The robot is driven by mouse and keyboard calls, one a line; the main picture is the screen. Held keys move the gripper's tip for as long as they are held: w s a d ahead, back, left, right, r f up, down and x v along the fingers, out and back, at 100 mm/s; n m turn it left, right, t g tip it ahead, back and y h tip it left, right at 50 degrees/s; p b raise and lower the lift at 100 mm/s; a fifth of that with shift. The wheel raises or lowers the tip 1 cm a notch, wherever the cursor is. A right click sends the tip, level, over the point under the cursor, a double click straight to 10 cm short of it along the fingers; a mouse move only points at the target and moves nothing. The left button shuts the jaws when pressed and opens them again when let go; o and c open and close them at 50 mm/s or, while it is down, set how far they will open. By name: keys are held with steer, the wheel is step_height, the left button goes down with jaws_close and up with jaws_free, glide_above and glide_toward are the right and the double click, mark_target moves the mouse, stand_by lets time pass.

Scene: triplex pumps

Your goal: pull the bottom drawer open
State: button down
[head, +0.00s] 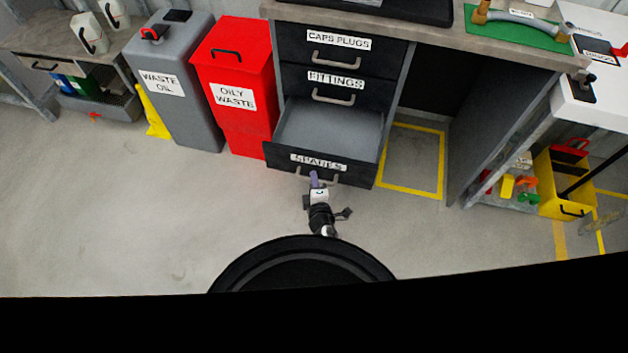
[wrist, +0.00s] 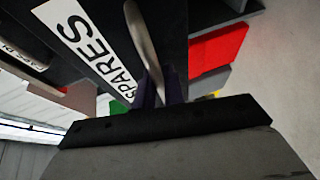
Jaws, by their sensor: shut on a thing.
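The bottom drawer (head: 325,133), labelled SPARES, stands pulled out from the dark cabinet in the head view, and its grey inside looks empty. Its metal handle (head: 329,181) is on the front panel, below the label. My gripper (head: 315,180) is at this handle, in front of the drawer, and is shut on it. In the wrist view the handle (wrist: 143,45) runs down between the purple fingers (wrist: 160,95), beside the SPARES label (wrist: 90,45). The lower part of the handle is hidden by the gripper.
The CAPS PLUGS drawer (head: 338,43) and FITTINGS drawer (head: 334,82) above are shut. A red OILY WASTE bin (head: 236,120) stands close on the left, beside a grey WASTE OIL bin (head: 178,110). A yellow-marked floor square (head: 410,165) lies on the right. Floor at the front left is clear.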

steer(key=shift+a, duration=0.1)
steer(key=c, duration=1.5)
jaws_free()
steer(key=shift+s, duration=0.15)
